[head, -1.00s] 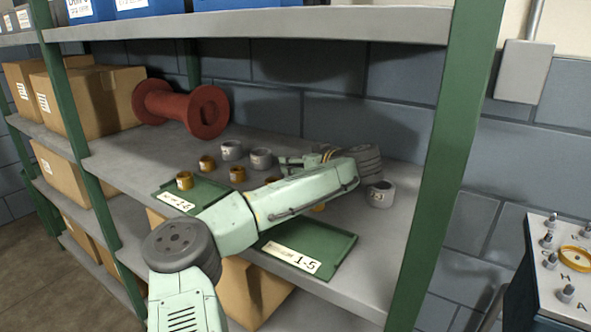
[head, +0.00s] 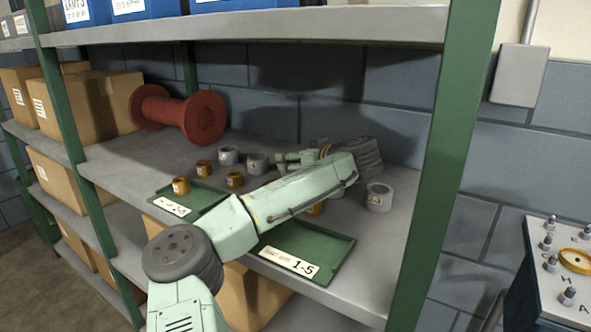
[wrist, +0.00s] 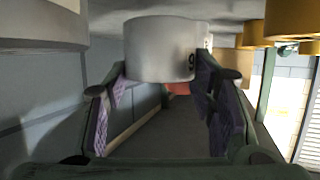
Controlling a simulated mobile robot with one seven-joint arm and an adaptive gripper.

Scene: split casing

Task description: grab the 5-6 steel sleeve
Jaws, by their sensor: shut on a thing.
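A grey steel sleeve (wrist: 160,50) stands between my fingers in the wrist view, which appears upside down. One dark digit, like a 9 as pictured, shows on its side; the rest of its mark is hidden. In the head view this sleeve (head: 258,164) is at the left end of my gripper (head: 279,160). My gripper also shows in the wrist view (wrist: 165,82), with both purple-padded fingers against the sleeve's sides. The sleeve seems to be still on the shelf. Another grey sleeve (head: 228,155) is just beyond it, and a third (head: 379,198) stands at the right.
Several brass sleeves (head: 235,180) stand in front. Brass also shows close by in the wrist view (wrist: 290,20). A red spool (head: 203,118) lies farther left. Two green labelled trays (head: 205,197) (head: 330,245) are at the shelf's front. A green post (head: 440,170) stands at the right.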

